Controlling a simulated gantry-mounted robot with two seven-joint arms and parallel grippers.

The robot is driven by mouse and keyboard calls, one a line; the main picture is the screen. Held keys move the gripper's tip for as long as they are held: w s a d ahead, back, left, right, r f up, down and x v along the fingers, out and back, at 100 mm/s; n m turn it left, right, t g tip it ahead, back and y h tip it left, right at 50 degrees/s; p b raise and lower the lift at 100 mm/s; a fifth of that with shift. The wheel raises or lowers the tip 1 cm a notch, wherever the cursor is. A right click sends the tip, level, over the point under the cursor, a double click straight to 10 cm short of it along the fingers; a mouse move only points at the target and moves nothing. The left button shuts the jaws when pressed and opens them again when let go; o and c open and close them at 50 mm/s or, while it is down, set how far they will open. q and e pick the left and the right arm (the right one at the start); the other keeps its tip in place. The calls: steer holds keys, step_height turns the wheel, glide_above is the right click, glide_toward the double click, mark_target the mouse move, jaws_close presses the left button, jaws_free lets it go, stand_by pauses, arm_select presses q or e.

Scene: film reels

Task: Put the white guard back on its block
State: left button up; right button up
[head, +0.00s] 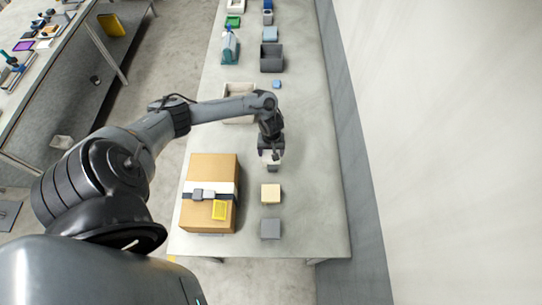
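My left gripper (270,153) points down over the table, at the far end of a row of small blocks. A small white piece, which looks like the white guard (265,158), shows right at its fingertips. A dark grey block (272,168) is just below and in front of it. The gripper hides much of both, so I cannot tell whether the fingers are shut on the white piece or whether it touches the block. My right gripper is not in view.
A tan block (271,193) and a grey block (271,229) stand nearer. A pale tray (238,118) and a dark bin (271,64) are farther back. The table's right side is clear.

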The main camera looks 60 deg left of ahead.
arm_select(q)
steer(key=shift+f, duration=2.05)
steer(key=shift+f, duration=0.3)
steer(key=shift+f+b, duration=0.3)
steer(key=o, duration=1)
steer(key=shift+c, duration=0.2)
steer(key=shift+r, duration=0.1)
